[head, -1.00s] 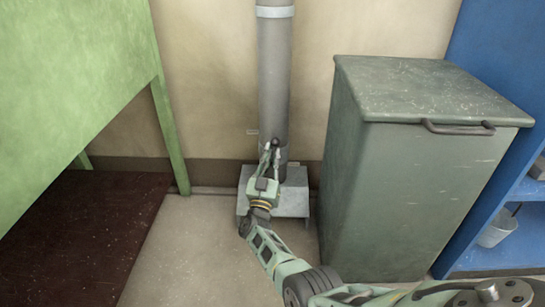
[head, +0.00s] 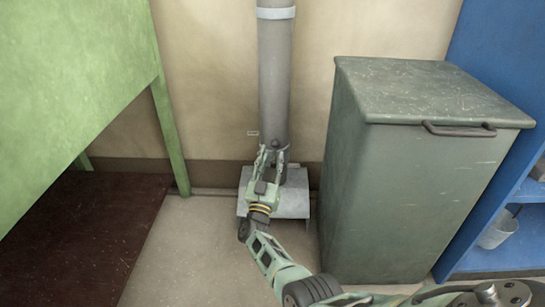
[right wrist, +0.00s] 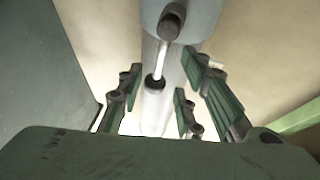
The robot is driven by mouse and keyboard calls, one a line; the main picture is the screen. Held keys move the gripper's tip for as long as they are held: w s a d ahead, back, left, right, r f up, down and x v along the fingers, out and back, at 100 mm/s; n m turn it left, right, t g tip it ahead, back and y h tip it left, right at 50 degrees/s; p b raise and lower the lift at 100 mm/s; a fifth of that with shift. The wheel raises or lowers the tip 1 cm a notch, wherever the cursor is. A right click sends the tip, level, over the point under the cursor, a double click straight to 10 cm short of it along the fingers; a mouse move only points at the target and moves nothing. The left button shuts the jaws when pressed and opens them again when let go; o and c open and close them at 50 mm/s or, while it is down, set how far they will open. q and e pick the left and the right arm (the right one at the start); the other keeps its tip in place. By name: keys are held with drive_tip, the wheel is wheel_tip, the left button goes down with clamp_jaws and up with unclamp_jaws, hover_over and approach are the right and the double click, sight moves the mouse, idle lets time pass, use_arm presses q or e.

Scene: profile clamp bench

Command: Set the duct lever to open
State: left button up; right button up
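The duct is a grey vertical pipe (head: 275,75) against the wall, standing on a grey metal base (head: 290,200). Its lever shows in the right wrist view as a pale rod with a dark knob (right wrist: 172,20) and a dark pivot (right wrist: 154,82). In the head view the dark knob (head: 275,144) is small and partly hidden by my gripper. My right gripper (head: 271,155) is at the lower duct, open, with its fingers spread to either side of the lever; in the right wrist view the fingers (right wrist: 160,92) touch nothing visible. My left gripper is out of view.
A grey-green cabinet or bin (head: 420,190) with a handle stands close on the right. A blue shelf (head: 500,190) is beyond it. A green table (head: 70,90) is on the left. A small pale plate (head: 253,133) sits left of the duct. The floor left of my arm is clear.

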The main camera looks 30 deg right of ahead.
drive_tip(key=v, duration=0.6)
drive_tip(key=shift+c, duration=0.5)
